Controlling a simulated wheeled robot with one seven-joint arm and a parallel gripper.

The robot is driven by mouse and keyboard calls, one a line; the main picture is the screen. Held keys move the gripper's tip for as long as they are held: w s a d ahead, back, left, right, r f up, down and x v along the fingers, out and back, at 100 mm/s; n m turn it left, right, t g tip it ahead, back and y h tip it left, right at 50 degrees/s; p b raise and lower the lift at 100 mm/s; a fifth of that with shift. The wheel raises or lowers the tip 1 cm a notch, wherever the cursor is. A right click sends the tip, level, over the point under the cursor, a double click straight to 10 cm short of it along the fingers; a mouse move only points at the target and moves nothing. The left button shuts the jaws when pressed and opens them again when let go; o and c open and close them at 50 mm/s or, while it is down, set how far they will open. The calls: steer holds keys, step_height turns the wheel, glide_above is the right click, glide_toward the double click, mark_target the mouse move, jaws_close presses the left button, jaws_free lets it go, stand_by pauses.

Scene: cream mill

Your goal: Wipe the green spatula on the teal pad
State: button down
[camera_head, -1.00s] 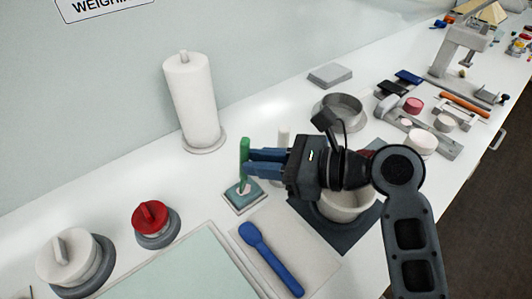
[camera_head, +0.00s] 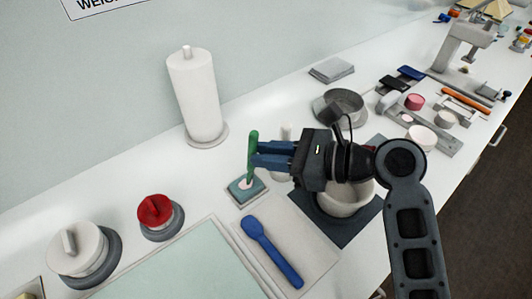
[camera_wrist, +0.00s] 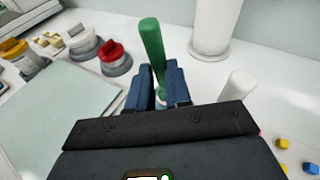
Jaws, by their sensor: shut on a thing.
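My gripper (camera_head: 257,154) is shut on the green spatula (camera_head: 252,143) and holds it nearly upright. In the wrist view the spatula's green handle (camera_wrist: 152,42) rises between the two blue fingers (camera_wrist: 160,88). The teal pad (camera_head: 238,192) lies on the bench just under the spatula, in a pale frame. The spatula's lower end is over the pad, by a white patch on it. I cannot tell whether it touches the pad.
A blue spatula (camera_head: 270,251) lies on a pale mat in front. A white pot (camera_head: 345,200) stands on a dark mat below my arm. A paper towel roll (camera_head: 194,95) stands behind left. Red-lidded (camera_head: 154,210) and white-lidded (camera_head: 75,250) jars stand left.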

mark_target(254, 130)
steer(key=shift+s+a, duration=0.65)
steer(key=shift+a, duration=0.3)
steer(key=shift+d, duration=0.1)
stand_by(0.8)
steer(key=shift+w+d, duration=0.65)
steer(key=shift+d, duration=0.25)
steer(key=shift+r, duration=3.05)
